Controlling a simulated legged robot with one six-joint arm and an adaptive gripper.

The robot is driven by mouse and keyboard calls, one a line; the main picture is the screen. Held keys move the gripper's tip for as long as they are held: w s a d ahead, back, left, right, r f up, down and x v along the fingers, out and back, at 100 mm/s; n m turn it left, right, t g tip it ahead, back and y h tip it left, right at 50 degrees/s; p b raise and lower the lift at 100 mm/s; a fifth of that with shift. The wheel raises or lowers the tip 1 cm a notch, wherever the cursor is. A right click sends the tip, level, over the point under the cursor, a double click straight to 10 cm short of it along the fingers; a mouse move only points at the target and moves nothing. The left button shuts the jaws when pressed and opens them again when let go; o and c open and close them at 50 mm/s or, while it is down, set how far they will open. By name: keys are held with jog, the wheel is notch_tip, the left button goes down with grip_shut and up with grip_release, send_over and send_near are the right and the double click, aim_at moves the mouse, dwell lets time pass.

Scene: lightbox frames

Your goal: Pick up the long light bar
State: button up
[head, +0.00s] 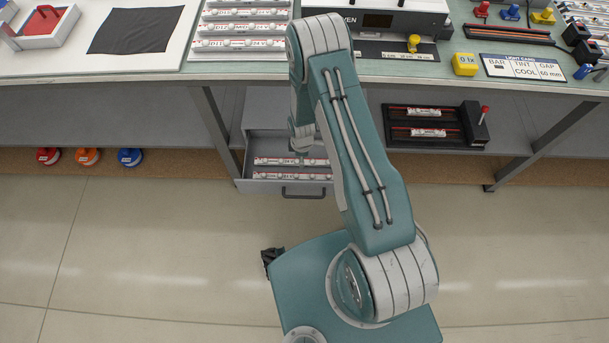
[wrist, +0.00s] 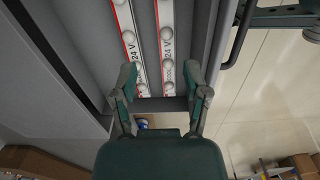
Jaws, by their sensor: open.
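Two white-and-red light bars lie side by side in an open grey drawer (head: 240,186) under the bench, the far bar (head: 270,161) and the near bar (head: 275,175). My arm hides their right parts in the head view. In the wrist view a left bar (wrist: 127,38) and a right bar (wrist: 167,50) run lengthwise, both marked "24 V" and carrying round white domes. My gripper (wrist: 161,70) is open and empty, with both bars showing between its fingers. I cannot tell its height above them, nor which bar is longer.
More bars (head: 240,28) lie in rows on the bench (head: 190,66). A black tray (head: 395,125) with short bars sits on the lower shelf at right. The drawer's front has a dark handle (head: 303,192). Bench legs flank the drawer.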

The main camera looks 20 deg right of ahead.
aim_at(304, 175)
jog(key=shift+s+f, duration=0.2)
jog(key=shift+f, duration=0.4)
jog(key=shift+s+f, duration=0.2)
jog(key=shift+f, duration=0.35)
notch_tip(304, 175, down, 5)
jog(key=shift+f, duration=0.1)
jog(key=shift+d+f, duration=0.15)
jog(key=shift+f, duration=1.2)
jog(key=shift+d+f, duration=0.1)
jog(key=shift+f, duration=1.2)
grip_shut()
